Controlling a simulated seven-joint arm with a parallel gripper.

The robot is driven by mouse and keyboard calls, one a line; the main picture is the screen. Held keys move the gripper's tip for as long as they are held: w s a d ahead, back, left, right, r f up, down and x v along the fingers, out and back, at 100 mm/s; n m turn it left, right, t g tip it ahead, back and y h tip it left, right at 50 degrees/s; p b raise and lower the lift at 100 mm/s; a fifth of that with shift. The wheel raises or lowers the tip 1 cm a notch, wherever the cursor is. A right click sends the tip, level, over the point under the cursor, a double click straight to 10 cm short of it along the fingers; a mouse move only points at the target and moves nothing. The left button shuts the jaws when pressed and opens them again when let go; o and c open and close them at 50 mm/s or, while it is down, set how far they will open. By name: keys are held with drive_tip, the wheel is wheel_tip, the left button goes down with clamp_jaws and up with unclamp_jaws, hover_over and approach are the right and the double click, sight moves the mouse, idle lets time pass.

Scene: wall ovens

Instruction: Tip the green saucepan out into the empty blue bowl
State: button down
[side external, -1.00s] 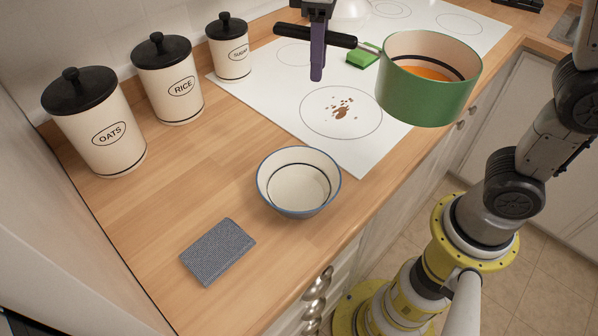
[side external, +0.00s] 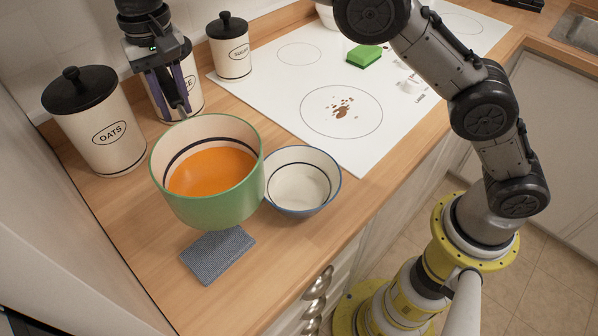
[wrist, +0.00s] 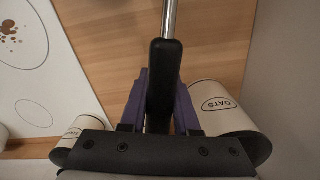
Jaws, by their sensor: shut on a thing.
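The green saucepan (side external: 214,205) holds orange liquid and hangs in the air, roughly level, just left of the blue bowl in the side external view. The blue bowl (side external: 318,190) is white inside with a blue rim, empty, and stands on the counter; the pan covers part of its left edge. My gripper (side external: 178,108) is behind the pan. In the wrist view my gripper (wrist: 160,100) is shut on the pan's black handle (wrist: 163,75). The pan's body is out of the wrist view.
A grey folded cloth (side external: 218,256) lies below the pan. Canisters for oats (side external: 98,130), rice (side external: 194,97) and sugar (side external: 231,55) stand along the wall. The white hob (side external: 350,75) has brown spills and a green sponge (side external: 364,57).

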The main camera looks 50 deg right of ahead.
drive_tip(key=a+f, duration=0.5)
drive_tip(key=f, duration=0.1)
drive_tip(key=shift+s+f+n, duration=0.3)
drive_tip(key=shift+f+n, duration=0.05)
drive_tip(key=shift+n, duration=0.05)
drive_tip(key=shift+s+d+r+t+y, duration=0.2)
drive_tip(key=shift+d+r+y, duration=0.85)
drive_tip(key=shift+y, duration=0.4)
drive_tip(key=shift+s+d+r+t+y, duration=0.2)
drive_tip(key=shift+d+r+y, duration=0.75)
drive_tip(key=shift+y, duration=0.5)
drive_tip(key=shift+s+d+r+y+b, duration=0.15)
drive_tip(key=shift+d+r+y, duration=0.15)
drive_tip(key=shift+d+y, duration=0.15)
drive_tip(key=shift+w+d+r+y+b, duration=0.1)
drive_tip(key=shift+d+r+y+b, duration=0.05)
drive_tip(key=shift+d+r+y, duration=0.3)
drive_tip(key=shift+s+d+r+t+y+b, duration=0.1)
drive_tip(key=shift+d+r+t+y+b, duration=0.1)
drive_tip(key=shift+d+r+y+b, duration=0.4)
drive_tip(key=shift+s+d+r+t+y+b, duration=0.1)
drive_tip(key=shift+r+t+y+b, duration=0.2)
drive_tip(key=shift+y+b, duration=0.55)
drive_tip(key=shift+d+r+y+b, duration=0.3)
drive_tip(key=shift+r+y+b, duration=0.1)
drive_tip(key=shift+y+b, duration=0.4)
drive_tip(key=shift+d+r+y+b, duration=0.25)
drive_tip(key=shift+r+y+b, duration=0.15)
drive_tip(key=shift+y+b, duration=0.4)
